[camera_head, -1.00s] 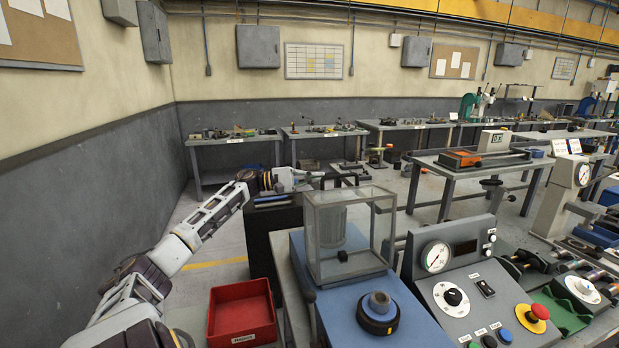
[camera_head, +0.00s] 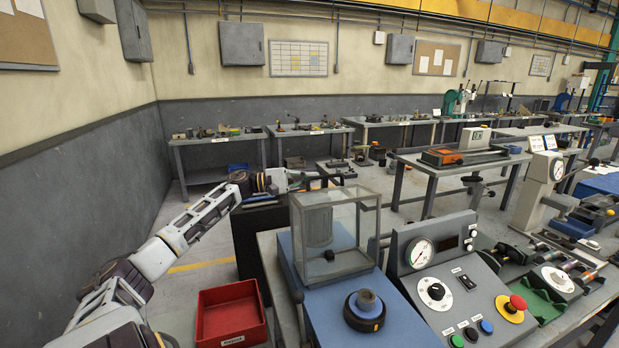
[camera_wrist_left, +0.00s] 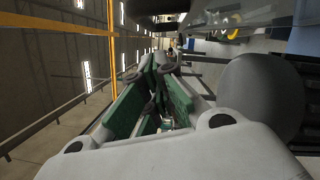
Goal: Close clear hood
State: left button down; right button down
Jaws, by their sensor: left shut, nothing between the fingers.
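The clear hood (camera_head: 345,222) is a see-through box with grey edges. It stands on the rear of a blue press base (camera_head: 318,318), and I cannot tell whether it is fully closed. A grey cylinder (camera_head: 319,226) shows through it, and a small black block (camera_head: 329,255) sits low at its front. My left gripper (camera_head: 338,179) is shut and empty, just behind the hood's top edge. I cannot tell whether it touches the hood. In the left wrist view its fingers (camera_wrist_left: 165,68) point away from the camera. My right gripper is not in view.
A dark round fixture (camera_head: 364,310) sits on the base before the hood. A control panel (camera_head: 450,290) with a gauge and buttons stands to the right. A red bin (camera_head: 232,313) is at the lower left. Workbenches line the back wall.

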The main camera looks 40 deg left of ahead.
pick_arm(q)
jog(key=shift+s+d+r+p, duration=0.25)
jog(key=shift+s+d+p, duration=0.1)
jog(key=shift+d, duration=0.4)
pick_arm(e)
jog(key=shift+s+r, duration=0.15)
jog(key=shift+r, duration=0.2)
pick_arm(q)
jog(key=shift+s+d+r, duration=0.1)
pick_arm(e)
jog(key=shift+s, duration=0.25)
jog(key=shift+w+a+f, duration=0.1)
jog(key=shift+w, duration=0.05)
